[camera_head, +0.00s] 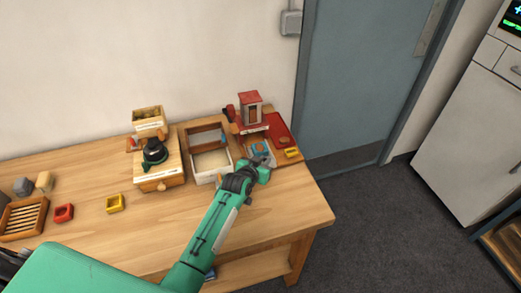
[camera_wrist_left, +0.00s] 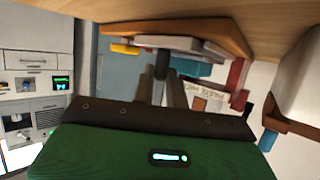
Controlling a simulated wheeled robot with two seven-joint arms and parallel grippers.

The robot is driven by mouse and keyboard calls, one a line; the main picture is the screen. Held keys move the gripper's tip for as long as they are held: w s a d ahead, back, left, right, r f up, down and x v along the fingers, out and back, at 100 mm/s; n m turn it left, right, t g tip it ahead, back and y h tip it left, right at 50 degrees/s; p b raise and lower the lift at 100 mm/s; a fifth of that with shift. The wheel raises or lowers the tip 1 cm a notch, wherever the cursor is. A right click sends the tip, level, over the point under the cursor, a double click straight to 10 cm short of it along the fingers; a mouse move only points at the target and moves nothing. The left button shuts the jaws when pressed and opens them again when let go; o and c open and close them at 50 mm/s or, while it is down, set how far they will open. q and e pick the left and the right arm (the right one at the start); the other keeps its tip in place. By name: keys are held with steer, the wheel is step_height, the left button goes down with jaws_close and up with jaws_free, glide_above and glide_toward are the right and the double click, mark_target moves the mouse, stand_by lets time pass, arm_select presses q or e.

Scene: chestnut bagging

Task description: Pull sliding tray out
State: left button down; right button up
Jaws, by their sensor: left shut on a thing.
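A small red-topped station (camera_head: 250,108) stands at the back right of the table. At its front is what looks like the sliding tray (camera_head: 256,146), pale with a blue thing on it. My left gripper (camera_head: 262,165) is at the front of this tray and partly covers it. In the left wrist view, which shows the scene upside down, its fingers (camera_wrist_left: 162,84) are shut on a dark knob (camera_wrist_left: 162,62) at the front of the pale tray (camera_wrist_left: 185,43). How far the tray sticks out of the station is hard to tell. My right gripper is not in view.
Left of the station are a white-walled box (camera_head: 208,166) and a wooden grinder-like unit (camera_head: 158,172). A red board (camera_head: 280,130) with a yellow block (camera_head: 292,153) lies on the right. The table's front right (camera_head: 300,205) is clear.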

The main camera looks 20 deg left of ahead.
arm_select(q)
steer(key=shift+s+d+f, duration=0.1)
steer(key=c, duration=1.5)
jaws_free()
steer(key=shift+o, duration=0.5)
steer(key=shift+s, duration=0.1)
steer(key=shift+s+r, duration=0.25)
steer(key=shift+s, duration=0.25)
steer(key=b+v, duration=0.3)
steer(key=v, duration=0.9)
steer(key=shift+s+r, duration=0.2)
steer(key=shift+s, duration=0.15)
